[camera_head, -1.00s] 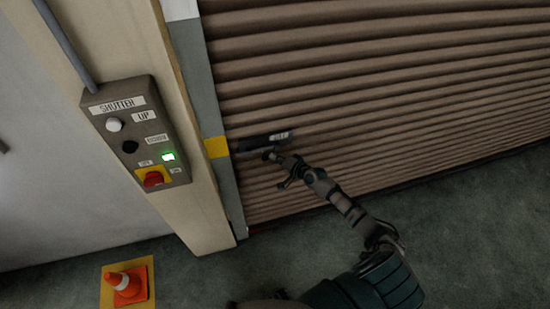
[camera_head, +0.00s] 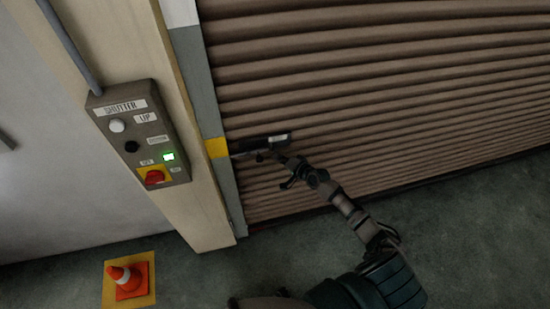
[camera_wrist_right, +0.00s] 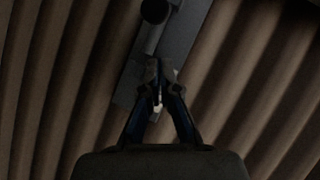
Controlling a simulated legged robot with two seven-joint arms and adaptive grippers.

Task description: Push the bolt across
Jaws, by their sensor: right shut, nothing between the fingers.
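The bolt (camera_head: 246,149) is a dark bar in a dark housing low on the brown shutter (camera_head: 370,80), just right of a yellow mark (camera_head: 216,147) on the grey guide rail. My right gripper (camera_head: 270,156) is at the lower edge of the bolt housing, its fingers shut with nothing between them. The right wrist view shows the closed fingertips (camera_wrist_right: 158,72) in front of a grey plate (camera_wrist_right: 183,35). A dark round knob (camera_wrist_right: 155,10) is beyond the tips, apart from them in the picture. Contact with the bolt cannot be told. My left gripper is out of view.
A control box (camera_head: 140,135) marked SHUTTER, with a lit green lamp (camera_head: 168,157) and a red switch (camera_head: 154,177), is on the post at left. An orange cone (camera_head: 127,280) stands on a yellow floor patch. The floor (camera_head: 460,225) right of my arm is clear.

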